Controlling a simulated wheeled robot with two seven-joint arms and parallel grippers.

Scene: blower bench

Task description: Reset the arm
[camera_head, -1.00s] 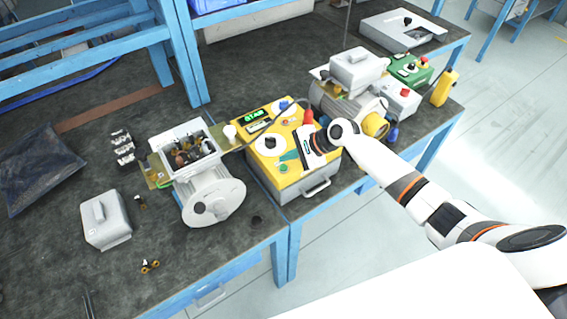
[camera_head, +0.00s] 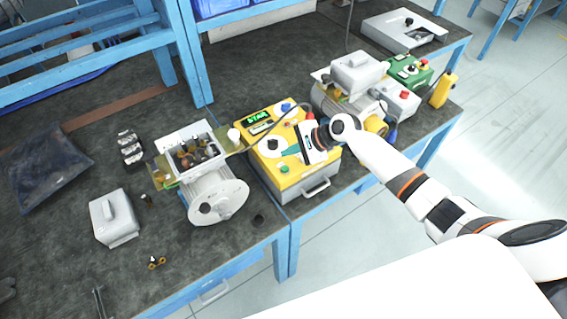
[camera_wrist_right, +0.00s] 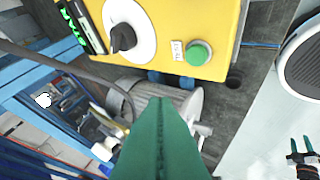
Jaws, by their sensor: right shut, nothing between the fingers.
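My right gripper (camera_head: 292,151) is in the head view, above the yellow-topped control box (camera_head: 283,172). Its green fingers point left over the panel. In the right wrist view the green fingers (camera_wrist_right: 158,112) are together with nothing between them. The panel (camera_wrist_right: 205,15) also shows there, with a black knob (camera_wrist_right: 122,38) and a green button (camera_wrist_right: 198,54); the fingertips appear apart from it. My right arm (camera_head: 385,165) reaches in from the right.
A grey blower with an open terminal box (camera_head: 217,203) stands left of the control box. A second blower (camera_head: 357,72) stands behind right, by a green box (camera_head: 410,70). A loose grey cover (camera_head: 113,217) lies at left. A cable runs behind the panel.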

